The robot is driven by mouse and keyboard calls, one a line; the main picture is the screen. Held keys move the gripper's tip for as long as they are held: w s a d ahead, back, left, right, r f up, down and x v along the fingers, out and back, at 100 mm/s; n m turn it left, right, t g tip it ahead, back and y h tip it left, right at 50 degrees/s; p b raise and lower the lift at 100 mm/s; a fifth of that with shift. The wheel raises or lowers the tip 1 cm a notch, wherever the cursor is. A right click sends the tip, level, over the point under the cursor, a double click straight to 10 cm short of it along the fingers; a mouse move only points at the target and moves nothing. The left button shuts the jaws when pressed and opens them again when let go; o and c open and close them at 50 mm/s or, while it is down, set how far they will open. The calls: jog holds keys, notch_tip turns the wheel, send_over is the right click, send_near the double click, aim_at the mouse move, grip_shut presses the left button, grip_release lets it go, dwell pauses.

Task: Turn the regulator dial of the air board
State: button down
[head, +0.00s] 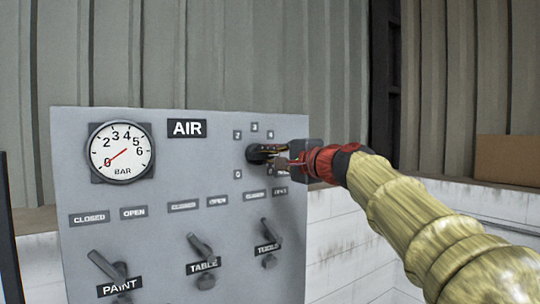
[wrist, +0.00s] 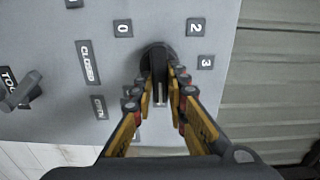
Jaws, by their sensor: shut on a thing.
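The air board (head: 215,230) is a grey upright panel with an AIR label (head: 187,128). Its regulator dial (head: 258,152) is a dark round knob at the upper right, with small number plates around it. My gripper (head: 277,158) reaches it from the right and is shut on the dial. In the wrist view the dial (wrist: 157,56) sits between the two fingertips of my gripper (wrist: 160,85). The number plates 0, 2 and 3 show beside it there. Part of the dial and some plates are hidden by the fingers.
A round gauge (head: 121,152) at the upper left has its red needle near 0. Valve levers labelled PAINT (head: 108,268), TABLE (head: 200,246) and TOOLS (head: 269,236) stick out below. A white block wall (head: 340,245) and a brown box (head: 505,161) stand behind on the right.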

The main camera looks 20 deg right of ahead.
jog(key=shift+f, duration=0.1)
dwell(0.5)
jog(key=c, duration=1.8)
grip_release()
jog(key=shift+o, duration=0.2)
jog(key=shift+s, duration=0.1)
jog(key=v, duration=1.1)
jog(key=shift+s, duration=0.3)
jog(key=shift+d, duration=0.15)
